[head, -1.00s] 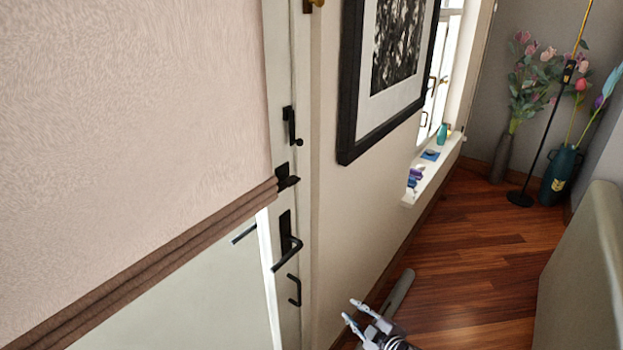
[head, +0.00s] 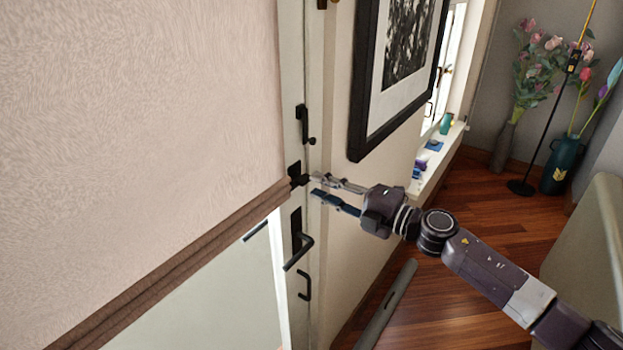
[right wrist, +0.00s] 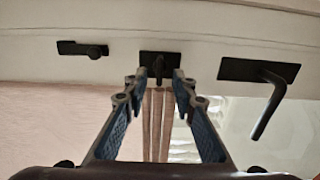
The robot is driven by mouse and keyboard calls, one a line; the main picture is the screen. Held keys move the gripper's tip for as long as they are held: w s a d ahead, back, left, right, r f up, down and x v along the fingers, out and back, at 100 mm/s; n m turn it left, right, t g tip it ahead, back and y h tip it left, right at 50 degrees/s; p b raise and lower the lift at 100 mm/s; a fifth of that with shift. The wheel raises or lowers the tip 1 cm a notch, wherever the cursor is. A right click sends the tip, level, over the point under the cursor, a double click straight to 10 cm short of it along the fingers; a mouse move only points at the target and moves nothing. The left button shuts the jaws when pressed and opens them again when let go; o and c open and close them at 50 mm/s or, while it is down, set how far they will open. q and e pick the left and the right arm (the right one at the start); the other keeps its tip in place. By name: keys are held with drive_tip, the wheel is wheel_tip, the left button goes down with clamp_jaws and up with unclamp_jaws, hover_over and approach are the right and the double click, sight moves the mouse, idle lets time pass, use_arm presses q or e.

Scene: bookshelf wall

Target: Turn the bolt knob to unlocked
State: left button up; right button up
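The bolt knob (head: 299,179) is a small black knob on a dark plate on the white door frame, above the lever handle (head: 301,250). In the right wrist view the knob (right wrist: 158,66) is a short black bar on its plate, between the fingertips and slightly past them. My right gripper (head: 313,186) is open, with its two fingers level with the knob and close to it. It shows open in the right wrist view too (right wrist: 158,88). Whether a finger touches the knob I cannot tell. My left gripper is not in view.
A black latch (head: 303,127) is above the knob, and a small pull handle (head: 305,286) is below the lever. A framed picture (head: 395,80) hangs on the wall to the right. Vases with flowers (head: 561,168) stand in the far corner.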

sight(308, 182)
drive_tip(key=shift+p+x, duration=0.3)
drive_tip(key=shift+x, duration=1.55)
drive_tip(key=shift+s, duration=0.1)
drive_tip(key=shift+c, duration=0.5)
clamp_jaws()
